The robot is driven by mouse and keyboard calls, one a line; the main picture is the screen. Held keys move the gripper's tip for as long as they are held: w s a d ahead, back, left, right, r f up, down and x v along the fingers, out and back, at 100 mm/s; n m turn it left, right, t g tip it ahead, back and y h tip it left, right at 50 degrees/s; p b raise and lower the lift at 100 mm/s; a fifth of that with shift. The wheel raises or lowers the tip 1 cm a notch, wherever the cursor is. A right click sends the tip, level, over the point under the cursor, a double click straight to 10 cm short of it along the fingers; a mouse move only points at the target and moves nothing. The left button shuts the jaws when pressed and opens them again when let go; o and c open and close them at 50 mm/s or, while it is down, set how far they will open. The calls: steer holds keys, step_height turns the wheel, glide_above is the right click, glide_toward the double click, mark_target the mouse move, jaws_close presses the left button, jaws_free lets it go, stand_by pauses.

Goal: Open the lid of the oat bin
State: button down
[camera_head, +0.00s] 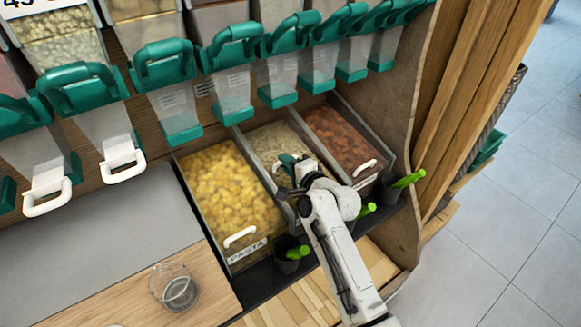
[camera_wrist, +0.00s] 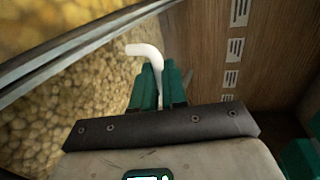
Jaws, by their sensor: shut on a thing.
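The middle bin in the front row (camera_head: 268,140), with pale flaky contents under a clear lid, fits the oat bin. My arm hides its front and any label. My gripper (camera_head: 287,162) is over this bin, its green fingers pointing to the back left. In the wrist view my gripper (camera_wrist: 160,85) is shut on a white curved handle (camera_wrist: 143,50), whose bent end shows above the fingers. A dark-framed clear pane with tan contents behind it (camera_wrist: 60,100) lies to the left. I cannot tell how far the lid is raised.
The pasta bin (camera_head: 225,190) stands left of the middle bin, and a bin of brown contents (camera_head: 345,138) right of it. Green-lidded dispensers (camera_head: 230,85) hang above. Dark cups with green-handled scoops (camera_head: 290,253) stand in front. A glass jar (camera_head: 175,288) is on the counter.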

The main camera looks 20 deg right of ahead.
steer(key=shift+f, duration=0.1)
steer(key=c, duration=1.5)
jaws_free()
steer(key=shift+o, duration=0.2)
steer(key=p+v, duration=0.1)
steer(key=v, duration=1)
steer(key=shift+p, duration=0.3)
steer(key=s+d+f+n+g+h+p, duration=0.1)
steer(key=s+d+n+g+p, duration=0.1)
steer(key=s, duration=1)
steer(key=s+d+f+n+g+h+p, duration=0.1)
steer(key=s+d+n+g+h+p, duration=0.1)
steer(key=s+n+g, duration=0.5)
steer(key=s+d+f+n+g+h+p, duration=0.1)
steer(key=s+d+n+g+p, duration=0.3)
steer(key=s, duration=1.5)
steer(key=shift+s+d+n+g+h, duration=0.25)
steer(key=shift+d+n+g+h, duration=0.15)
steer(key=shift+n+h, duration=0.15)
